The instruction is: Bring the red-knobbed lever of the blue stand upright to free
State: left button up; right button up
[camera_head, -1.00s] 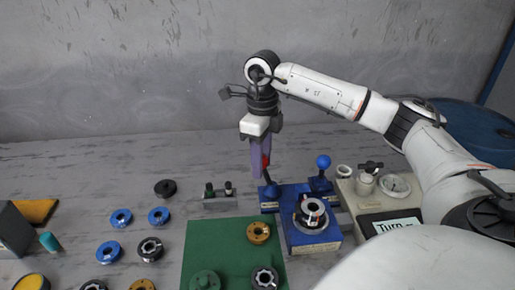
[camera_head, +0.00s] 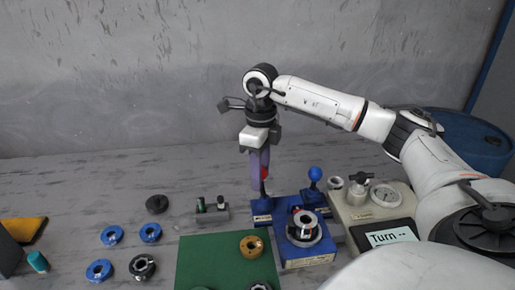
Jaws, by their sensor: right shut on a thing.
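The blue stand (camera_head: 290,259) sits on the table right of the green mat, with a silver and black round part (camera_head: 304,227) on it. The red-knobbed lever (camera_head: 264,174) rises from the stand's back left corner and looks close to upright. My right gripper (camera_head: 259,178) points down and is shut on the red knob, which is partly hidden by the purple fingers. A second lever with a blue knob (camera_head: 315,174) stands at the stand's back right. My left gripper is not in view.
A green mat (camera_head: 215,262) with a brass ring (camera_head: 251,245) lies left of the stand. A beige box with a gauge (camera_head: 385,195) and a sign stands at the right. Several blue and black rings lie at the left. A blue barrel (camera_head: 462,140) stands behind my arm.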

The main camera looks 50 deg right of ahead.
jog(key=shift+d, duration=0.25)
jog(key=shift+s+d, duration=0.45)
jog(key=shift+d, duration=0.05)
dwell(0.5)
jog(key=o, duration=0.7)
jog(key=shift+a+r, duration=0.1)
jog(key=shift+r+p, duration=2.7)
jog(key=shift+r, duration=0.2)
